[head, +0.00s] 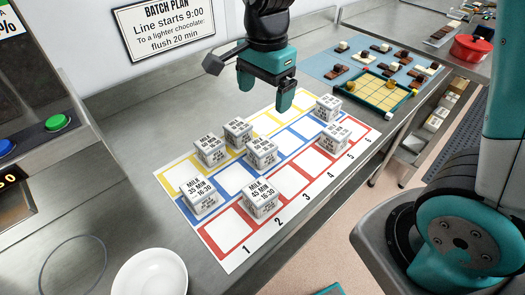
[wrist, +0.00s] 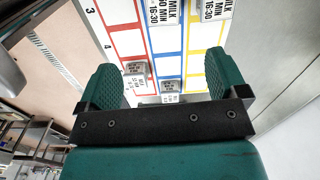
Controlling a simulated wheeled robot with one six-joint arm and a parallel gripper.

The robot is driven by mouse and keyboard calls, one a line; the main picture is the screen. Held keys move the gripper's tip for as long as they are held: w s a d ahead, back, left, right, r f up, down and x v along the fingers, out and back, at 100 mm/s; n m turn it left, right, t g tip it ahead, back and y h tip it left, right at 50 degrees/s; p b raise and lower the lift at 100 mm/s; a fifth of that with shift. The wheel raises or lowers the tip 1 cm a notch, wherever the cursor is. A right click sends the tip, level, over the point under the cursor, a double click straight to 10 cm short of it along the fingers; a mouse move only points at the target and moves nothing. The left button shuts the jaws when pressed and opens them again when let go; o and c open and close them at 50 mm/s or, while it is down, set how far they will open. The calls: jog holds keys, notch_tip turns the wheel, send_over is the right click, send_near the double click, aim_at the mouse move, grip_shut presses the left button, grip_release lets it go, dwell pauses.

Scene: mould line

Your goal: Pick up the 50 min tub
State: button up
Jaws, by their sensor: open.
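Several white tubs with printed tops stand on a coloured grid sheet. The tub in the blue row at column 3 (head: 261,153) appears to read 50 MIN, but its print is small. In the wrist view a tub whose label seems to end in 0 MIN (wrist: 168,12) shows at the top, in the blue strip; I cannot be sure it is the same one. My gripper (head: 267,94) is open and empty, above and behind the tubs, apart from them. In the wrist view its two teal fingers (wrist: 161,76) are spread wide with nothing held between them.
Neighbouring tubs read 35 MIN (head: 199,197) and 45 MIN (head: 261,200); two more stand in the yellow row (head: 211,152). Other tubs are at the sheet's far right (head: 327,108). A white bowl (head: 150,273) sits front left. A yellow tray (head: 372,92) lies beyond the sheet.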

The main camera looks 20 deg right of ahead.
aim_at(264, 144)
jog(key=shift+m, duration=0.7)
jog(key=f, duration=0.4)
jog(key=f+p, duration=0.1)
jog(key=f, duration=0.3)
jog(key=w+f, duration=0.1)
jog(key=f, duration=0.3)
jog(key=shift+d+f, duration=0.25)
jog(key=shift+s+a+f+p, duration=0.1)
jog(key=shift+f+p, duration=0.4)
jog(key=shift+f, duration=0.9)
jog(key=shift+a+f+p, duration=0.1)
jog(key=shift+f+p, duration=0.35)
jog(key=shift+f, duration=0.95)
jog(key=c, duration=1.1)
